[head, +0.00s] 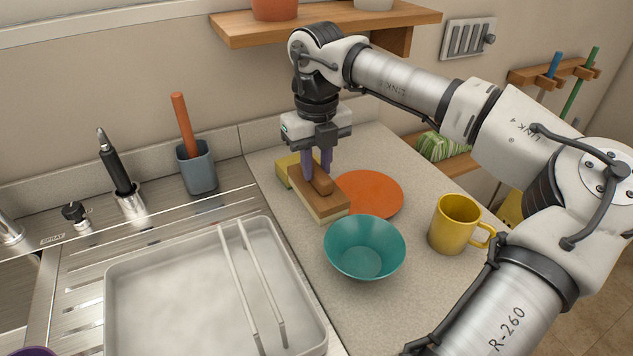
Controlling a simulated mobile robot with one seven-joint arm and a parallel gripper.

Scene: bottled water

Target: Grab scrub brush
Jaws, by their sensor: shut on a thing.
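The scrub brush (318,202) has a brown wooden block body with a raised grip and a pale lower layer. It lies on the grey counter behind the teal bowl. My gripper (317,172) points straight down over it, its purple fingers shut on the brush's raised grip. The brush seems to rest on the counter; I cannot tell if there is a gap beneath it. A yellow sponge-like block (287,166) sits just behind it, partly hidden by my gripper.
An orange plate (375,194) lies right of the brush, a teal bowl (364,247) in front. A yellow mug (455,223) stands further right. The sink tray (180,290), a grey cup (197,170) with an orange-handled tool and a sprayer (118,165) are left. A wooden shelf (240,28) hangs above.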

